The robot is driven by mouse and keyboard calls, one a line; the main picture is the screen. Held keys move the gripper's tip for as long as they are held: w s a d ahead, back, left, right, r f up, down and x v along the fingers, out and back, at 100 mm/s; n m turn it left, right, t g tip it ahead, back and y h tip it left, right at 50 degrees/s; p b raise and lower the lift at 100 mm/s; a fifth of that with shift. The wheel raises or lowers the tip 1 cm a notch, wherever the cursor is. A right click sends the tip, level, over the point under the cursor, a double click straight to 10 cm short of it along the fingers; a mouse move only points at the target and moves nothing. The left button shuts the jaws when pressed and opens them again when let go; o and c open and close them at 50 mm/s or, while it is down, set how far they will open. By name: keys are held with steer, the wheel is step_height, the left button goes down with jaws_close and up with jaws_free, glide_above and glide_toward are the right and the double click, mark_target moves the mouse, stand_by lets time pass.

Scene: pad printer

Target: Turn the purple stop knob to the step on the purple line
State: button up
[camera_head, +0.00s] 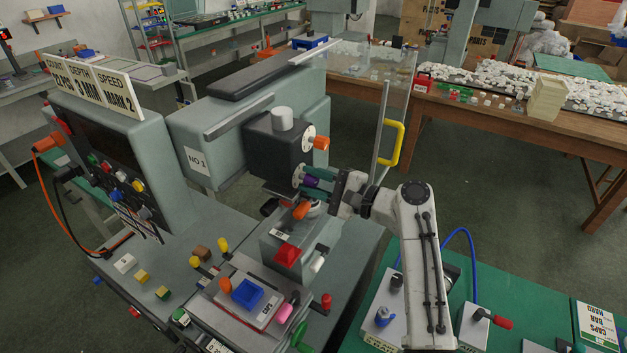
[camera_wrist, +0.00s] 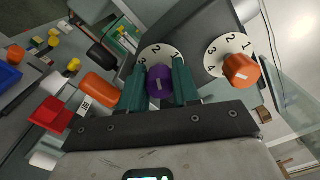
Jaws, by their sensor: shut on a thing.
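The purple stop knob (camera_wrist: 159,82) sits on a white numbered dial (camera_wrist: 157,53) in the wrist view. A 2 shows at the top of that dial; its other marks are partly hidden by the fingers. My gripper (camera_wrist: 159,84) has its two green fingers shut on the knob, one on each side. I cannot make out a purple line in either view.
An orange knob (camera_head: 321,143) on its own numbered dial sits just above. Another orange handle (camera_head: 301,210) lies close below my gripper. A clear guard with a yellow handle (camera_head: 398,143) stands at the right. A sign (camera_head: 84,79) reads "DEPTH 3 MM".

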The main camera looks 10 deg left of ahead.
steer(key=shift+d+f, duration=0.1)
steer(key=o, duration=1.1)
steer(key=shift+c, duration=0.2)
steer(key=b+v, duration=0.2)
steer(key=v, duration=0.8)
steer(key=shift+d+b, duration=0.35)
steer(key=shift+s, duration=0.1)
